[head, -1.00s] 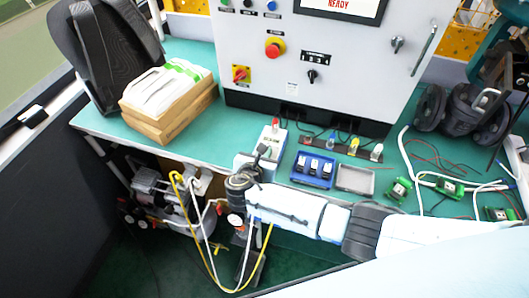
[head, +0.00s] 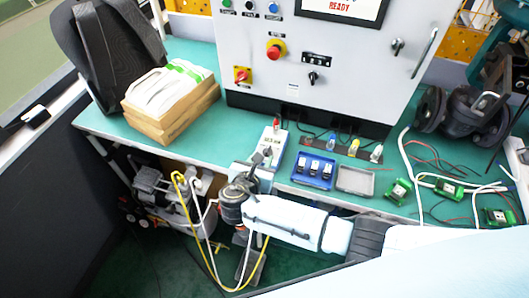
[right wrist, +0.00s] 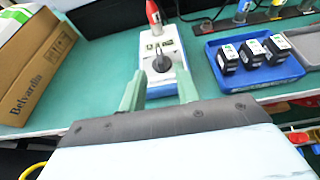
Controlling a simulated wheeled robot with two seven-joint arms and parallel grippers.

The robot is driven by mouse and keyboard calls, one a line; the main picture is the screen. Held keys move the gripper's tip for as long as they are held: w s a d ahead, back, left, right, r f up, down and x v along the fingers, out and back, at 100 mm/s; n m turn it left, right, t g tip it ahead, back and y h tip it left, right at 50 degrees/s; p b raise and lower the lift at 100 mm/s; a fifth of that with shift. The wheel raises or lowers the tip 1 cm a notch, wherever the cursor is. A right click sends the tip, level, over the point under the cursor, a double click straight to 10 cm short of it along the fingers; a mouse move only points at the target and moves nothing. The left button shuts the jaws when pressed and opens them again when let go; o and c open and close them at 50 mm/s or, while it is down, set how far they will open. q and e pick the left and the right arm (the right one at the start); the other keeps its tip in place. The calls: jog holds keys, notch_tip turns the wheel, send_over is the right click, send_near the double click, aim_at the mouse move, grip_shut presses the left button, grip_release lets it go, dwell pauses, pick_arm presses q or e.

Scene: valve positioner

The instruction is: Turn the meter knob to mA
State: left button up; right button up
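The meter (head: 275,141) is a small white and blue box standing near the front edge of the green bench. It also shows in the right wrist view (right wrist: 171,41), with a black knob (right wrist: 162,63) on its face and a red piece at its far end. My right gripper (right wrist: 160,90) is open, its two green-grey fingers apart. The knob lies just beyond and between the fingertips in that view; I see no clear contact. In the head view my right gripper (head: 257,163) partly covers the meter's near end. The knob's setting is too small to read. My left gripper is not in view.
A blue tray with black blocks (head: 312,183) and a grey tray (head: 355,180) stand right of the meter. A cardboard box (head: 172,110) is to the left. A control cabinet (head: 310,80) stands behind. Hoses and a compressor are below the bench edge.

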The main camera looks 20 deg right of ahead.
jog(key=p+v, duration=0.1)
jog(key=v, duration=0.8)
jog(key=shift+s+a+r, duration=0.1)
